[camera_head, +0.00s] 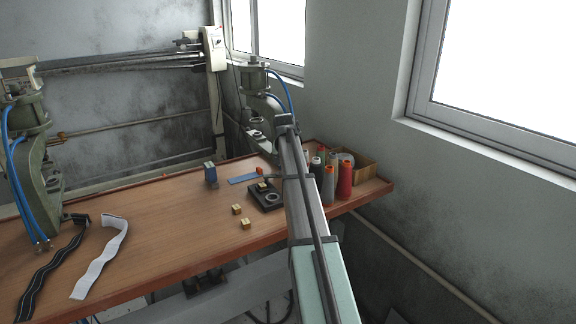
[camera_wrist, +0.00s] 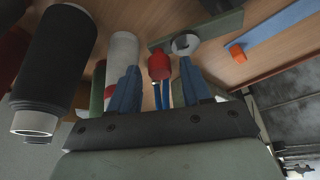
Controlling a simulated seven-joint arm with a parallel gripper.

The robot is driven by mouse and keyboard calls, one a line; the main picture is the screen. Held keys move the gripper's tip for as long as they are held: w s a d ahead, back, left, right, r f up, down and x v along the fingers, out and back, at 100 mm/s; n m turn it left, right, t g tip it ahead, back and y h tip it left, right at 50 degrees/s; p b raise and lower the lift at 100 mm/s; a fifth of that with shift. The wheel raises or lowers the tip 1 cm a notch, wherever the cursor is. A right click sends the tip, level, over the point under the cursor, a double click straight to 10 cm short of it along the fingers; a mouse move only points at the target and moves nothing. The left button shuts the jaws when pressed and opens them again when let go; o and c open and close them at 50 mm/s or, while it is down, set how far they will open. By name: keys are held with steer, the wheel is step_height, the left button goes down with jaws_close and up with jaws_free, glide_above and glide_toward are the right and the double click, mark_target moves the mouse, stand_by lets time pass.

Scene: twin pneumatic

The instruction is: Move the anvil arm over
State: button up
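A green pneumatic press (camera_head: 258,78) with blue hoses stands at the back of the bench, partly hidden by my arm. A second green press (camera_head: 35,165) with blue hoses stands at the far left. I cannot clearly make out the anvil arm of either press. My gripper (camera_wrist: 158,75) shows in the wrist view with its two blue fingers apart. A red knob-like piece (camera_wrist: 159,66) appears between the fingertips; I cannot tell whether they touch it. A pale round piece (camera_wrist: 185,44) is beside the right finger. In the head view my arm hides the fingertips.
Thread spools (camera_head: 328,183) stand at the bench's right end, with a dark spool (camera_wrist: 58,60) close to my gripper. A black block (camera_head: 266,197), brass pieces (camera_head: 245,223), a blue strip (camera_head: 243,179) and a white strap (camera_head: 100,258) lie on the bench (camera_head: 165,215). Its middle is mostly clear.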

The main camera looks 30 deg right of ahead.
jaws_close()
stand_by(0.3)
steer(key=shift+s, duration=0.1)
steer(key=s+a+m+g, duration=0.1)
steer(key=a+m, duration=0.1)
steer(key=m, duration=0.2)
steer(key=s+a+m+g+h, duration=0.1)
steer(key=a+m+g, duration=0.1)
steer(key=a+m, duration=0.1)
steer(key=s+a+m+g, duration=0.1)
steer(key=s+a+m, duration=0.1)
steer(key=m, duration=0.4)
steer(key=shift+a+g, duration=0.3)
steer(key=shift+a, duration=0.15)
steer(key=a+m, duration=0.1)
steer(key=a+m+g, duration=0.1)
steer(key=m, duration=0.1)
steer(key=shift+w+a, duration=0.15)
steer(key=shift+w, duration=0.15)
steer(key=shift+w+a+m+g+y, duration=0.25)
steer(key=shift+a+m, duration=0.15)
steer(key=shift+m, duration=0.3)
steer(key=shift+w+a+m+g+y, duration=0.15)
steer(key=shift+a+m+g, duration=0.2)
steer(key=shift+m, duration=0.35)
steer(key=shift+a, duration=0.15)
